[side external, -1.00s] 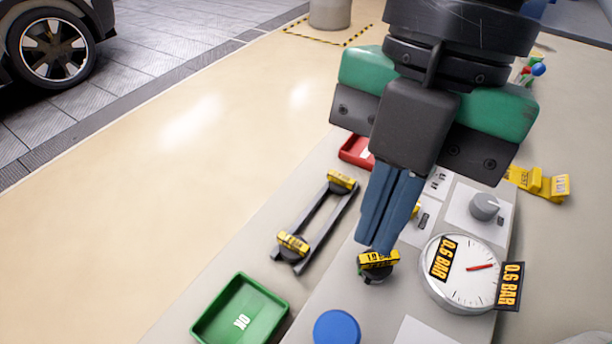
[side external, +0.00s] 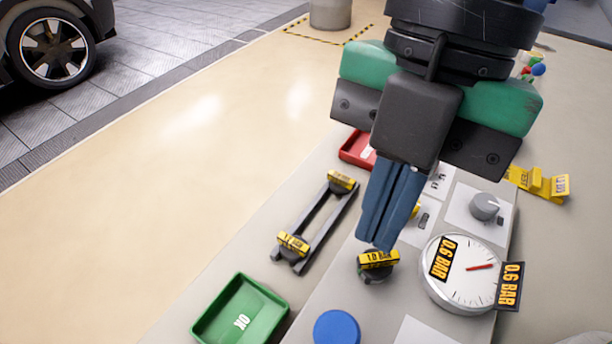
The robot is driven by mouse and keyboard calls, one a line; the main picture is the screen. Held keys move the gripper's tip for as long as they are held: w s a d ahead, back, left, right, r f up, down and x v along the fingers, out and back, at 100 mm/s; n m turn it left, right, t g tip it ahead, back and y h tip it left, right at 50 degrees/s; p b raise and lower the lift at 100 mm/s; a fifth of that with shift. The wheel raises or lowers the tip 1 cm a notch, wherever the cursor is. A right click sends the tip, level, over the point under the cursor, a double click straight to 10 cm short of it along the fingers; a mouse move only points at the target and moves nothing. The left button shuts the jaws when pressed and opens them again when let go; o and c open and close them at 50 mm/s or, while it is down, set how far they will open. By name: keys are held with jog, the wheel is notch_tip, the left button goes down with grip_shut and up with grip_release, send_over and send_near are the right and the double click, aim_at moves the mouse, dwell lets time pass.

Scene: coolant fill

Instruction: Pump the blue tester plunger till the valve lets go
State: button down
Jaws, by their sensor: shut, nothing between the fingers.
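The blue plunger (side external: 337,328) shows as a round blue cap at the bottom edge, partly cut off by the frame. My gripper (side external: 376,243) points down with its blue fingers shut and empty. Its tips are just above and behind a black valve cap with a yellow "1.0 BAR" tag (side external: 378,262); I cannot tell whether they touch it. The gripper is apart from the blue plunger, up and to the right of it. The round gauge (side external: 462,285) has a red needle, and its labels read "0.6 BAR".
A green "OK" tray (side external: 207,325) stands at the lower left. A black rack (side external: 322,222) holds two yellow-tagged caps. A red tray (side external: 350,150) is partly behind my gripper. A grey knob (side external: 485,206) and yellow stands (side external: 540,183) are at the right.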

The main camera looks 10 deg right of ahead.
notch_tip(320, 180, up, 3)
jog(key=shift+d+f, duration=0.1)
jog(key=shift+f, duration=0.1)
dwell(0.4)
send_near(336, 335)
jog(key=x, duration=0.5)
jog(key=shift+s, duration=0.2)
jog(key=shift+f, duration=0.95)
